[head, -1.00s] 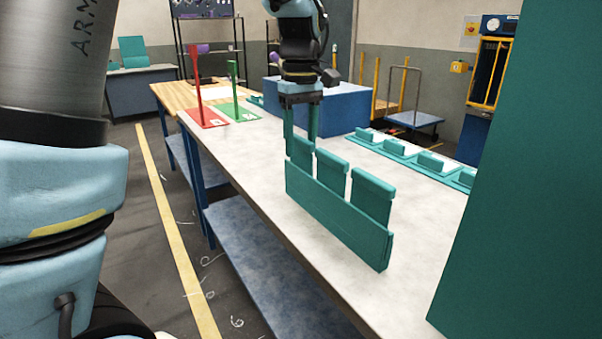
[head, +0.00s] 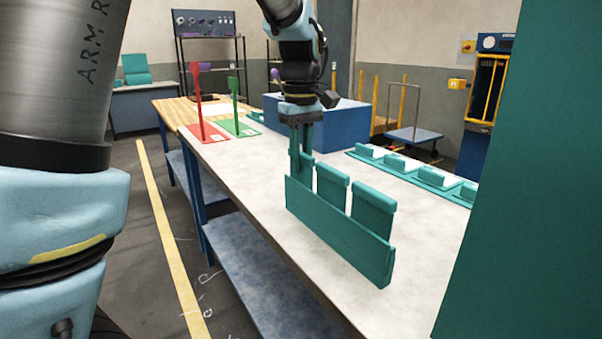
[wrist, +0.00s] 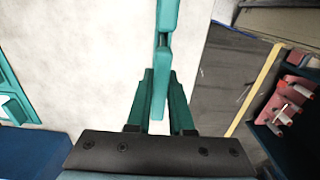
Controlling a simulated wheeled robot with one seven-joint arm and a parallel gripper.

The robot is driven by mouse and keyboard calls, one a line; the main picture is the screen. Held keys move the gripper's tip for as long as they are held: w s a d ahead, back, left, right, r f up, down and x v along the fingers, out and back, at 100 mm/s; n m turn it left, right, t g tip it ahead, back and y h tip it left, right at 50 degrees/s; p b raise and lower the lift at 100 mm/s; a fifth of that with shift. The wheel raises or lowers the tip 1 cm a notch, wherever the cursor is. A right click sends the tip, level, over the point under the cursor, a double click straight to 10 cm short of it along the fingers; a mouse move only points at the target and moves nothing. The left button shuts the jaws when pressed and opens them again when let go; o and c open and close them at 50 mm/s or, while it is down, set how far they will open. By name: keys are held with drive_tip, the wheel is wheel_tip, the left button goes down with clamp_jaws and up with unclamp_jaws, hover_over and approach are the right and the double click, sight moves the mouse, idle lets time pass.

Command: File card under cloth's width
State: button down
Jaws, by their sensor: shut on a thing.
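A teal rack (head: 335,225) stands upright near the front edge of the table, with teal cards in a row. The middle card (head: 332,187) and the right card (head: 373,210) stand in it with their thick top edges showing. My gripper (head: 302,165) points down over the rack's left end, shut on the leftmost card (wrist: 158,100), which is mostly hidden by the fingers in the head view. In the wrist view the gripper (wrist: 161,78) has one finger on each side of that card. Its lower part appears still within the rack. No cloth can be made out for certain.
A red stand (head: 205,133) and a green stand (head: 238,128), each with an upright post and small label, are at the table's far left. A blue box (head: 345,128) stands behind. The pale tabletop (head: 270,165) between is clear.

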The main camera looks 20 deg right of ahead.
drive_tip(key=shift+r+p, duration=0.65)
drive_tip(key=shift+p, duration=0.1)
idle(0.3)
wheel_tip(320, 180, up, 7)
drive_tip(key=p, duration=0.6)
drive_tip(key=shift+f, duration=0.35)
